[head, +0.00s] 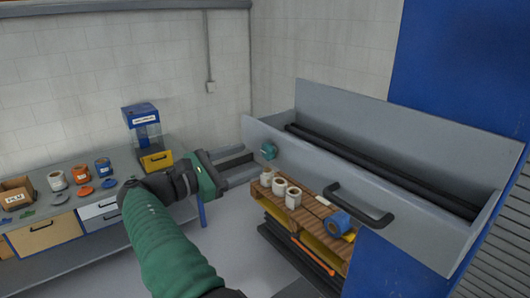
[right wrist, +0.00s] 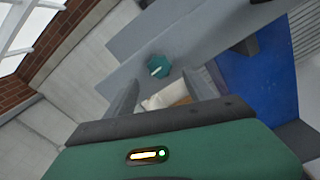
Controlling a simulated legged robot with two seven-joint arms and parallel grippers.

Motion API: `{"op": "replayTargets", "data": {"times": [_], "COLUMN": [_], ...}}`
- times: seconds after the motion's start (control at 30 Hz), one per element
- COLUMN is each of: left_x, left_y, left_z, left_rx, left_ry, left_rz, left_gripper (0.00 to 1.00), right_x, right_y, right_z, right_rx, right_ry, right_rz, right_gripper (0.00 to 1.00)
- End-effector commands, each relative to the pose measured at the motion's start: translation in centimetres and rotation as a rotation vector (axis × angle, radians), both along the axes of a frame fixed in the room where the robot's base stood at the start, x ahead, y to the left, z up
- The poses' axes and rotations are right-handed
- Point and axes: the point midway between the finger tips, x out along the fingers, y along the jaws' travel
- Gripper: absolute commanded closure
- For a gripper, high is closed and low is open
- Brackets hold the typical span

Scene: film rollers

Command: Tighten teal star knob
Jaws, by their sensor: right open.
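The teal star knob (head: 268,151) sits on the left end of the grey trough-like machine housing (head: 345,205). The knob also shows in the right wrist view (right wrist: 158,66), with a pale bar mark on its face. My right gripper (head: 252,166) is open, its fingers pointing toward the knob from the left. In the right wrist view the knob is just beyond and between the two fingertips (right wrist: 165,84), apart from them. Nothing is held. My left gripper is not in view.
A wooden pallet shelf (head: 316,219) below the knob holds white rolls (head: 279,187) and a blue tape roll (head: 340,222). A black handle (head: 358,205) juts from the housing front. A workbench (head: 90,230) with cans and a blue dispenser (head: 143,127) stands left.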

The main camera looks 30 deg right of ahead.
Motion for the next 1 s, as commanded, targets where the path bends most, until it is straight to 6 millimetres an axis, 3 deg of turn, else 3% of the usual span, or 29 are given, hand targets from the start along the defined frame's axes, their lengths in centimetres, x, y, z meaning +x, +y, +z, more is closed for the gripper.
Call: {"op": "replayTargets", "data": {"times": [0.1,0.23,0.4,0.63,1.0], "left_x": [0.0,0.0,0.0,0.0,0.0], "left_y": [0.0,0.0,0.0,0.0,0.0], "left_z": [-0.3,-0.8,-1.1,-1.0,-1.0], "left_rx": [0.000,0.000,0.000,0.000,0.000], "left_ry": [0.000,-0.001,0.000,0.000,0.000], "left_rz": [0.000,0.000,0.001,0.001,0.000], "left_gripper": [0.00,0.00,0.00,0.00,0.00], "right_x": [0.1,0.3,0.4,0.5,0.5], "right_y": [-2.8,-5.0,-6.4,-6.7,-6.8], "right_z": [-0.1,-0.2,0.0,0.0,0.1], "right_rx": [0.001,-0.002,-0.002,0.000,0.000], "right_ry": [0.000,-0.002,-0.002,-0.001,-0.001], "right_rz": [-0.002,-0.001,0.001,0.002,0.002], "right_gripper": [0.37,0.37,0.37,0.37,0.84]}}
